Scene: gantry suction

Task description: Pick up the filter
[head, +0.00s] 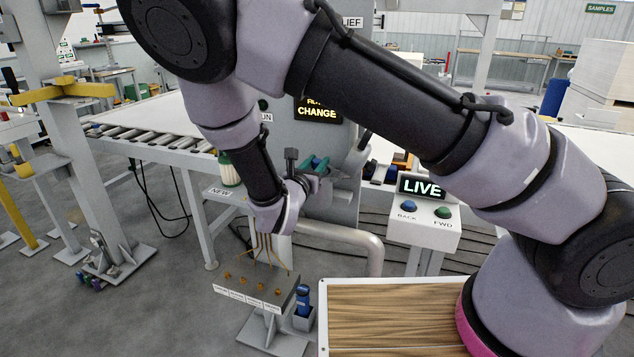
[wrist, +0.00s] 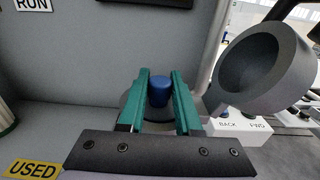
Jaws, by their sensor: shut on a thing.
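My gripper (head: 316,165) reaches to the front of the grey machine column, with its two teal fingers pointing at it. In the wrist view the fingers (wrist: 160,82) are closed around a blue rounded piece (wrist: 160,95), which I take to be the filter. It sits against a dark round seat in the grey panel; I cannot tell whether it is still seated. In the head view the piece is hidden by my gripper. A grey round cup (wrist: 262,68), hollow side showing, stands out to the right of the fingers.
A white and green cylinder (head: 230,168) stands by the NEW label. A USED label (wrist: 33,169) shows at lower left. A control box (head: 424,225) with BACK and FWD buttons stands to the right.

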